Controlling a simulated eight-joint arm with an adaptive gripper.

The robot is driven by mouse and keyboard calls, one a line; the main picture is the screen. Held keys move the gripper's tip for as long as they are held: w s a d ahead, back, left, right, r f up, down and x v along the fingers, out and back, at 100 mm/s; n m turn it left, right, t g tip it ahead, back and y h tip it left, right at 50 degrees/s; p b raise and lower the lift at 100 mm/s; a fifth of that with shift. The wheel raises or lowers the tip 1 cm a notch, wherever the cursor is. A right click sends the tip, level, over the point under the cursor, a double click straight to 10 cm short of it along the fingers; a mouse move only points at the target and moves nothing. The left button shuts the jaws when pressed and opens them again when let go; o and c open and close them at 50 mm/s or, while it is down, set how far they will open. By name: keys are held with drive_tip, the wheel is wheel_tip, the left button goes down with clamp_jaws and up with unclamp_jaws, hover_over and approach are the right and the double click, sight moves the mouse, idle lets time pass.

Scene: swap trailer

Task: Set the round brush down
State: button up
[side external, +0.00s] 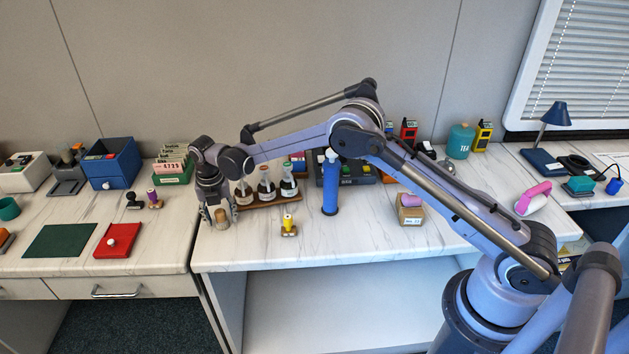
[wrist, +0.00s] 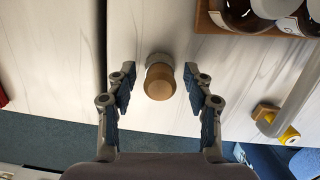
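The round brush (side external: 222,218) appears as a short piece with a rounded brown wooden handle and a paler lower part. It stands upright on the marble-pattern table near its left end. In the wrist view, the round brush (wrist: 159,84) is seen from above, with its paler part partly hidden behind the handle. My gripper (side external: 217,214) points down low over the table, around the brush. In the wrist view, my gripper (wrist: 159,72) is open, one finger on each side of the handle with a visible gap on both sides.
A wooden rack (side external: 270,202) with several bottles stands close to the right. A small yellow-topped piece (side external: 289,226) and a blue cylinder (side external: 330,190) stand farther right. The gap between the two tables (wrist: 104,40) lies just left of the brush.

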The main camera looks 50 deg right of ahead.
sight(220, 216)
drive_tip(key=shift+r, duration=0.1)
drive_tip(key=s+d+r+m+t, duration=0.15)
drive_tip(key=s+r+m, duration=0.25)
drive_tip(key=r, duration=0.7)
drive_tip(key=s+d+r+m, duration=0.2)
drive_tip(key=s+r+m, duration=0.15)
drive_tip(key=r, duration=0.65)
drive_tip(key=s+d+r+m+t, duration=0.1)
drive_tip(key=s+d+r+m, duration=0.15)
drive_tip(key=s+m, duration=0.55)
drive_tip(key=s+d+r+m+t, duration=0.25)
drive_tip(key=s+m, duration=0.35)
drive_tip(key=s, duration=0.4)
drive_tip(key=s+d+f+m+t, duration=0.1)
drive_tip(key=s+d+f+m, duration=0.1)
drive_tip(key=s+f+m, duration=0.3)
drive_tip(key=shift+s+f+m+y, duration=0.2)
drive_tip(key=shift+s+m+y, duration=0.2)
drive_tip(key=shift+s+m, duration=1.1)
drive_tip(key=shift+s+d+n, duration=0.1)
drive_tip(key=shift+s+n, duration=0.15)
drive_tip(key=shift+n, duration=0.1)
